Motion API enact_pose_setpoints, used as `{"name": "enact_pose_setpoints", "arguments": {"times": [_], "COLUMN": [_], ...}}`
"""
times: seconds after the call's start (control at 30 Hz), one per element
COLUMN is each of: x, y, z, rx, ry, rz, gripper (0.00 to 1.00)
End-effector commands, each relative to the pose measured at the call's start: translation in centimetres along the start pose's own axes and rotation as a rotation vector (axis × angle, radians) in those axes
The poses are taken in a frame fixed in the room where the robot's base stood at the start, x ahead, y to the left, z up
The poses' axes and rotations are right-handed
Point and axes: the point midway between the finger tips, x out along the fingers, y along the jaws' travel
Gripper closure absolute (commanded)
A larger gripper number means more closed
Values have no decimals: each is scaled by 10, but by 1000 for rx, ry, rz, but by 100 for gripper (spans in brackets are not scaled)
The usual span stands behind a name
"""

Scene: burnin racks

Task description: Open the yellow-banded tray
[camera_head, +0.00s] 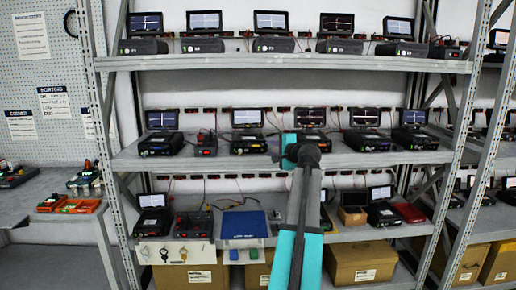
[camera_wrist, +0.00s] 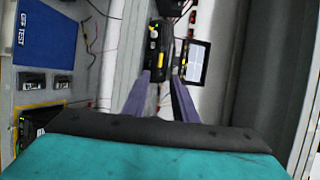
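A tray-like thing with a yellow band (camera_wrist: 38,107) along its edge lies at the lower left of the wrist view. Part of it is hidden behind my wrist, and a dark device with a small greenish patch shows in or beside it. I cannot pick out a yellow band in the head view, where my arm covers part of the lower shelf. My gripper (camera_wrist: 160,82) has two purple-grey fingers standing apart, with nothing held between them. It points at a black device (camera_wrist: 157,48) on the shelf. In the head view my gripper end (camera_head: 300,152) is in front of the middle shelf.
A blue mat or tray (camera_head: 243,224) lies on the lower shelf (camera_head: 345,236), left of my arm. A brown open box (camera_head: 352,214) and a red item (camera_head: 409,212) are right. Testers with screens fill the shelves. Cables hang behind.

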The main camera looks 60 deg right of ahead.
Motion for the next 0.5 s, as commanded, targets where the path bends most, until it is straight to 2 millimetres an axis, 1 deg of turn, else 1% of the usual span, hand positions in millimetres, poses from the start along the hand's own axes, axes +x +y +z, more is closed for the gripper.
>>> {"name": "enact_pose_setpoints", "arguments": {"times": [0.03, 0.5], "x": [8, 67], "y": [-2, -2], "z": [0, -1], "rx": [0, 1], "ry": [-2, -1], "rz": [1, 1], "gripper": [74, 74]}}
